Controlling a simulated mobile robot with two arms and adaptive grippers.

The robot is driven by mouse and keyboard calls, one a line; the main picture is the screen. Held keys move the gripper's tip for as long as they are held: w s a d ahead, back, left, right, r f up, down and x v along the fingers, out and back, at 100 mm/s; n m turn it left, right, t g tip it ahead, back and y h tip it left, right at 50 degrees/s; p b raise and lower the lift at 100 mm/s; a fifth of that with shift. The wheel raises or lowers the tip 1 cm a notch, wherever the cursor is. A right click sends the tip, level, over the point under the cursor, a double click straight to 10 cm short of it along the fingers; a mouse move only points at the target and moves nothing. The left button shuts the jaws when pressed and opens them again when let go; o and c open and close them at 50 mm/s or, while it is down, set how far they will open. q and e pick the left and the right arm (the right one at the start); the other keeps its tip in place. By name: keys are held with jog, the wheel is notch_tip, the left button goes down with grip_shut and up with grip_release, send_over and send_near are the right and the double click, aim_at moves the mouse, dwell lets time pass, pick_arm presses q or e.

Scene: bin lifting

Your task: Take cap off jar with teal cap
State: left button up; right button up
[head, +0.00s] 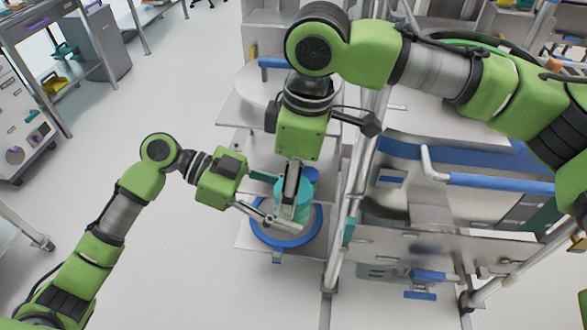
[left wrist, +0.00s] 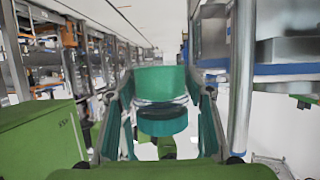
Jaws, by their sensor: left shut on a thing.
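The jar with teal parts (head: 297,213) stands upright above the lower shelf in the head view. In the left wrist view the jar (left wrist: 160,80) shows a teal part, a clear band and a darker teal part. I cannot tell which end is the cap. My left gripper (head: 273,200) reaches in from the left and is shut on the jar, with its fingers on both sides in the left wrist view. My right gripper (head: 291,183) points down over the jar's top, close to it. Its fingers overlap the teal, so its opening and contact are unclear.
A metal post (head: 352,190) of the rack stands close on the right. Open floor (head: 180,270) lies to the left.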

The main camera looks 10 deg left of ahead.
jog(key=c, duration=1.3)
jog(key=shift+r, duration=0.2)
jog(key=shift+c, duration=0.3)
jog(key=shift+r, duration=0.9)
